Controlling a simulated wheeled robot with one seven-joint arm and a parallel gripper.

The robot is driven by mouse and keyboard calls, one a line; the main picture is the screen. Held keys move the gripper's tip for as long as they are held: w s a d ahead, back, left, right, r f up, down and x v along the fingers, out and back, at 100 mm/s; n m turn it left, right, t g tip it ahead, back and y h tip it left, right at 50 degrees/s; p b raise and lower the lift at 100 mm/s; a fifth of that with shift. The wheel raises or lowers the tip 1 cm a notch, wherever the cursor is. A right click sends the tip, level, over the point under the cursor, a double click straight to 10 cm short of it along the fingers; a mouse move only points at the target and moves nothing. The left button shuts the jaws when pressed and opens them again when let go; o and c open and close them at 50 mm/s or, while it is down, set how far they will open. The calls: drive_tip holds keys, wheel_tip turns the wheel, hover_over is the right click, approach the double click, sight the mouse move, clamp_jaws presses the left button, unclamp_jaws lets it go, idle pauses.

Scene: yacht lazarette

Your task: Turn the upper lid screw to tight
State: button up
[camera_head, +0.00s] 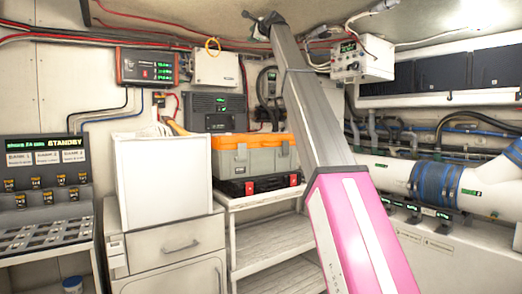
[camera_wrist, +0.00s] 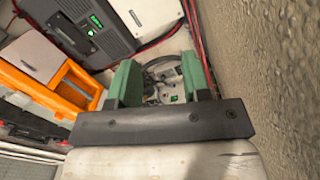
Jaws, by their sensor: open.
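I cannot make out the upper lid screw in either view. A white box with a flat lid (camera_head: 217,68) hangs on the back wall under a yellow cable loop; any screws on it are too small to tell. A white box also shows at the top of the wrist view (camera_wrist: 148,14). My gripper (camera_wrist: 160,80) shows two green fingers, spread apart with nothing held between them. Cables and a small unit with a green light show beyond the gap. In the head view, my gripper (camera_head: 264,24) is small and dark near the ceiling, right of the white box.
A grey unit with green lights (camera_head: 216,112) stands above an orange-lidded toolbox (camera_head: 252,155) on shelving. A red-framed display (camera_head: 147,67) is left of the white box. A white instrument box (camera_head: 362,62) with cables hangs at right. Wall and ceiling are close to my gripper.

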drive_tip(key=w+d+f+n+g+h, duration=0.2)
drive_tip(key=f, duration=1.7)
drive_tip(key=w+d+f+n+g+h, duration=0.1)
drive_tip(key=w+d+f, duration=0.15)
drive_tip(key=f, duration=1.65)
drive_tip(key=s+d+f+n+g+h, duration=0.1)
drive_tip(key=s+d+f, duration=0.1)
drive_tip(key=f, duration=0.8)
drive_tip(key=s+d+f+n+g+h, duration=0.1)
drive_tip(key=s+d+f, duration=0.1)
drive_tip(key=f, duration=0.9)
drive_tip(key=s+d+f+n+g+h, duration=0.1)
drive_tip(key=s+f, duration=0.1)
drive_tip(key=f, duration=0.8)
drive_tip(key=s+d+f+n+g+h, duration=0.1)
drive_tip(key=s+d+f, duration=0.1)
drive_tip(key=s+f, duration=0.5)
drive_tip(key=s+d+f+n+g, duration=0.1)
drive_tip(key=s+d+f+g, duration=0.1)
drive_tip(key=f, duration=0.8)
drive_tip(key=s+d+f+n+g+h, duration=0.1)
drive_tip(key=s+d+f+n+g, duration=0.2)
drive_tip(key=s+f, duration=1.1)
drive_tip(key=s+d+f+n+g+h, duration=0.2)
drive_tip(key=s+d+f, duration=0.4)
drive_tip(key=s+f, duration=0.8)
drive_tip(key=s+n+g, duration=0.1)
drive_tip(key=s, duration=0.5)
drive_tip(key=shift+f, duration=0.35)
